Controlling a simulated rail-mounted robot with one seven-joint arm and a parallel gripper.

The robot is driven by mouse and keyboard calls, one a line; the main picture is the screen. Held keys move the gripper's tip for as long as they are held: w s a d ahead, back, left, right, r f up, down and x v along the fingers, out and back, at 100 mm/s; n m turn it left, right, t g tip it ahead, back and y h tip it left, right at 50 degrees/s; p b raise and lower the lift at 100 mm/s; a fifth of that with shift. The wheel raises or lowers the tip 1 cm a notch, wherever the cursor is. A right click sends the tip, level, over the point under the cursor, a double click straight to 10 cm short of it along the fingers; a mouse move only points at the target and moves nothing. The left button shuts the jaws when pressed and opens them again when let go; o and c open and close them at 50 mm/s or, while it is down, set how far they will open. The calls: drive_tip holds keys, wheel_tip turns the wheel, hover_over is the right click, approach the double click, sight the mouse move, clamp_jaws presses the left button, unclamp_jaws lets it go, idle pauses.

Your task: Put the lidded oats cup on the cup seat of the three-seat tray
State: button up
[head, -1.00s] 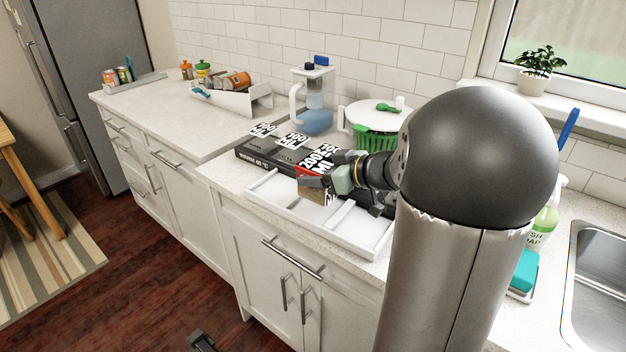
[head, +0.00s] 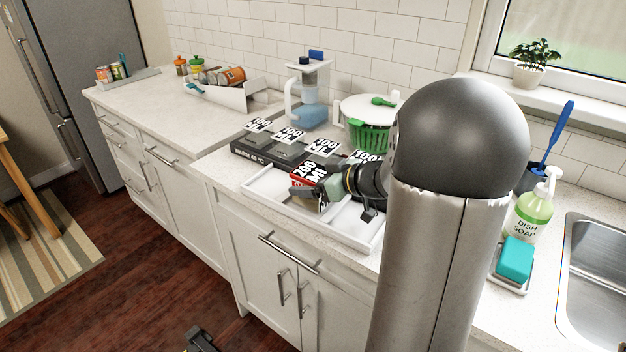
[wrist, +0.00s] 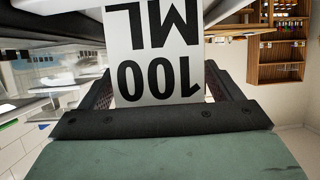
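My gripper (head: 312,195) is low over the white divided tray (head: 262,190) on the counter's front edge. A red-and-white block labelled "200 ML" (head: 318,171) sits at my fingers. In the wrist view a white panel reading "100 ML" upside down (wrist: 155,60) fills the space between the two dark fingers (wrist: 165,90), so they appear closed on a labelled container. Whether this is the oats cup, and its lid and base, cannot be made out. My arm and the block hide part of the tray, and whether the container touches it is unclear.
A dark station (head: 262,152) with several "100 ML" cards stands just behind the tray. Dish soap (head: 531,215) and a sponge (head: 515,260) stand by the sink.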

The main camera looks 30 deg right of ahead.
drive_tip(key=shift+r+p, duration=0.25)
drive_tip(key=shift+p, duration=0.15)
drive_tip(key=b+v, duration=0.3)
drive_tip(key=v, duration=0.9)
drive_tip(key=a+f+g, duration=0.1)
drive_tip(key=a, duration=0.1)
drive_tip(key=s+a+f+g, duration=0.1)
drive_tip(key=a, duration=0.2)
drive_tip(key=a+f+g+y, duration=0.1)
drive_tip(key=a, duration=0.2)
drive_tip(key=shift+s+a+f+m+g, duration=0.2)
drive_tip(key=shift+s+f+m+g, duration=0.1)
drive_tip(key=shift+f+m, duration=0.1)
drive_tip(key=s+a+f+m+g+h, duration=0.2)
drive_tip(key=s+a+f+g+h, duration=0.1)
drive_tip(key=s+a+f+g, duration=0.1)
drive_tip(key=s+a+f+m+g+h, duration=0.3)
drive_tip(key=s+a+f, duration=0.3)
drive_tip(key=s, duration=0.5)
drive_tip(key=shift+a+g+h, duration=0.6)
drive_tip(key=shift+a+h, duration=0.1)
drive_tip(key=shift+a, duration=0.3)
